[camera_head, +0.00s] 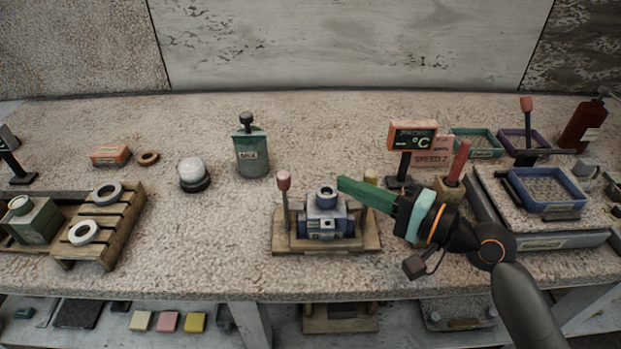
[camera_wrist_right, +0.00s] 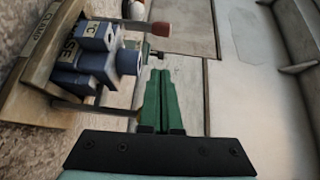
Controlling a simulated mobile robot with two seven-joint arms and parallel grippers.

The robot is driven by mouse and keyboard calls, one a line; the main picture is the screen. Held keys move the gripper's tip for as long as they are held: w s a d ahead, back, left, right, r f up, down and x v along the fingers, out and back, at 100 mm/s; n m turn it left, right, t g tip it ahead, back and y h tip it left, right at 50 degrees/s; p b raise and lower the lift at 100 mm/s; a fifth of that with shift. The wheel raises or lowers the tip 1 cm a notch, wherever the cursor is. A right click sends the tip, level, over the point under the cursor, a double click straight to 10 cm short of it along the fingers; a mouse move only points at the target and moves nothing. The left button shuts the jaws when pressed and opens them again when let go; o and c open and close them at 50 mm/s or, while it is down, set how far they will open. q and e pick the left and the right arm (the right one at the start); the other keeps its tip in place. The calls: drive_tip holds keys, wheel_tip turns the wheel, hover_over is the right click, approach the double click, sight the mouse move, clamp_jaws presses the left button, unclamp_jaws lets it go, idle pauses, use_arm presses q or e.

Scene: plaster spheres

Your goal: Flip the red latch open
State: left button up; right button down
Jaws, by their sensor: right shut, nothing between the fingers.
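A blue block (camera_head: 322,222) with a round top sits on a wooden base (camera_head: 368,243) at the table's front middle. A lever with a red knob (camera_head: 283,182), which looks like the red latch, stands upright at the block's left side. In the right wrist view, the red knob (camera_wrist_right: 160,28) is beyond the blue block (camera_wrist_right: 98,60). My right gripper (camera_head: 342,183) has green fingers, shut and empty, just right of and above the block. The shut fingers (camera_wrist_right: 160,78) also show in the wrist view, apart from the red knob. My left gripper is out of view.
A green canister (camera_head: 250,154) and a white dome (camera_head: 192,172) stand behind to the left. A sign stand (camera_head: 412,136), a red stick (camera_head: 460,160) and a blue tray (camera_head: 547,188) are at right. A wooden pallet (camera_head: 126,220) holds rings at left.

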drive_tip(key=x, duration=0.4)
drive_tip(key=shift+s+r, duration=0.1)
drive_tip(key=shift+s+a+p, duration=0.25)
drive_tip(key=shift+a+p, duration=0.15)
drive_tip(key=shift+a, duration=0.85)
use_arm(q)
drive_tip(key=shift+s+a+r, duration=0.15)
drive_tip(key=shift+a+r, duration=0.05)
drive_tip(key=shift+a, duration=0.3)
use_arm(e)
drive_tip(key=shift+s+a, duration=0.1)
drive_tip(key=shift+a, duration=0.5)
